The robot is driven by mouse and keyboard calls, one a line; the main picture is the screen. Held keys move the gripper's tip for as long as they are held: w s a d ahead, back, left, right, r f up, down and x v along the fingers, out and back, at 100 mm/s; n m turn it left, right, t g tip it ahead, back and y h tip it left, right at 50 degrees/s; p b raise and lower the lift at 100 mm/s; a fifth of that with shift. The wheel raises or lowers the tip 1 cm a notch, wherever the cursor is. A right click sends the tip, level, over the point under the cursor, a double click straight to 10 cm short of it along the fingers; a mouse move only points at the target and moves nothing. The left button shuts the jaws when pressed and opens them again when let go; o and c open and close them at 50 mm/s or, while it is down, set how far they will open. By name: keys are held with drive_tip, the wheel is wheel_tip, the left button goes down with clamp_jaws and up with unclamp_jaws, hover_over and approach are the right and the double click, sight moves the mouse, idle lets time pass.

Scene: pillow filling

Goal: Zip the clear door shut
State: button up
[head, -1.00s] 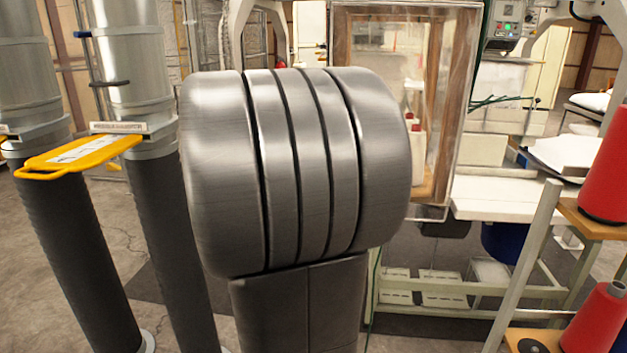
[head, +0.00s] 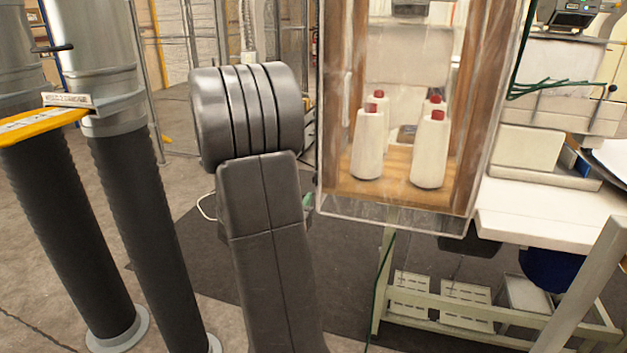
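A clear door or panel (head: 340,207) with see-through faces stands right of centre in the head view. Through it I see a wooden frame and several white thread cones (head: 367,143) with red tops on a wooden shelf. No zipper or pull tab can be made out. My own grey arm link rises in the middle, left of the clear panel. My gripper is not in view.
Two metal cylinders on black ribbed hoses (head: 160,210) stand at the left, with a yellow handle (head: 40,127) between them. A white worktable (head: 555,212) on a pale metal frame is at the right. Dark mat and floor lie between.

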sight(313, 180)
drive_tip(key=p+x, duration=0.1)
drive_tip(key=x, duration=0.9)
drive_tip(key=shift+w+d, duration=0.1)
drive_tip(key=shift+w, duration=0.1)
clamp_jaws()
idle(1.0)
